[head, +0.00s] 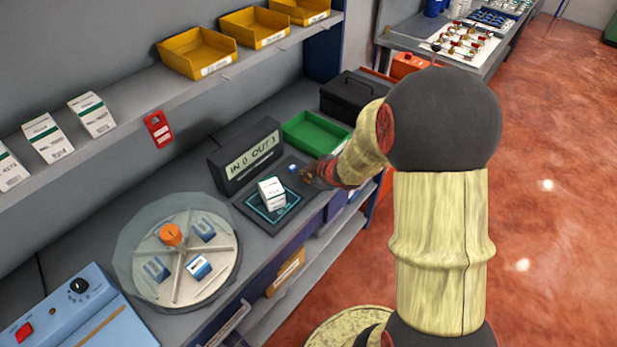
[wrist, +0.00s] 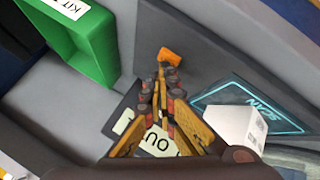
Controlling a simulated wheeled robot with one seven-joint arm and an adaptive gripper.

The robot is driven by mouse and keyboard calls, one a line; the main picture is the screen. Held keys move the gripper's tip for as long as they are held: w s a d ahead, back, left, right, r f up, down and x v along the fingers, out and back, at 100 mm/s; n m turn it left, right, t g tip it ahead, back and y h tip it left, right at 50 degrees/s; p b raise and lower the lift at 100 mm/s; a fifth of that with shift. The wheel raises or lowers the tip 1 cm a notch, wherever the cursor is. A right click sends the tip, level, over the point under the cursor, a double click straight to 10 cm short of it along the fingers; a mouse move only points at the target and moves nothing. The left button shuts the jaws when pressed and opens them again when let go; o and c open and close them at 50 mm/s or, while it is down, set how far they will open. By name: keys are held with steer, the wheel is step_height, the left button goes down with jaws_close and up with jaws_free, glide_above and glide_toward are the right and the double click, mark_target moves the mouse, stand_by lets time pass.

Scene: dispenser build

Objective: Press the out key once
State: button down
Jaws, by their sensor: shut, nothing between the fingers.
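The dark counter unit (head: 243,207) lies on the bench, with a display (head: 250,158) behind it reading IN and OUT; its digits are hard to read. A blue key (head: 292,168) shows on the unit in the head view. An orange key (wrist: 170,56) shows in the wrist view. I cannot read a label on either key. My gripper (head: 308,177) is shut and empty, low over the unit's right end. In the wrist view its fingertips (wrist: 162,68) appear right beside the orange key; contact cannot be told. The fingers hide part of the unit and display there.
A white carton (head: 272,194) stands on the unit's cyan-outlined scan square. A green tray (head: 313,134) and a black box (head: 350,97) sit behind my gripper. A round clear-rimmed carousel (head: 150,285) stands at left. A shelf with yellow bins (head: 197,52) runs above.

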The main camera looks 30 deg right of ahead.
mark_target(307, 180)
steer(key=shift+r+p, duration=0.95)
steer(key=shift+p, duration=0.1)
step_height(307, 180, up, 5)
steer(key=p, duration=0.5)
stand_by(0.6)
